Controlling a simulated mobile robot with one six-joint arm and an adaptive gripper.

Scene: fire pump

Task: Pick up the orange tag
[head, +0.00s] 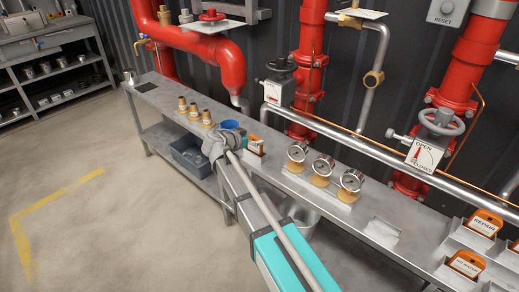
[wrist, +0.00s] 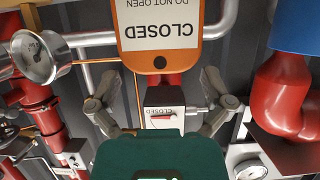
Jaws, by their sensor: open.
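An orange tag with a white face reading "CLOSED DO NOT OPEN" (wrist: 160,64) shows upside down at the top middle of the wrist view. In the head view an orange tag (head: 254,143) stands in a small holder on the bench, just right of my gripper (head: 214,145). In the wrist view my gripper (wrist: 157,82) is open, with one finger on each side of the tag's near end. I see no contact. Two more orange tags, one reading "REPAIR" (head: 484,223) and another (head: 466,263), sit in holders at the far right.
A blue cup (head: 230,125) stands close behind my gripper. Several brass fittings (head: 194,113) are to its left, and three gauges (head: 323,168) to the right. A grey bin (head: 188,160) is on the lower shelf. Red pipes (head: 310,55) rise behind the bench.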

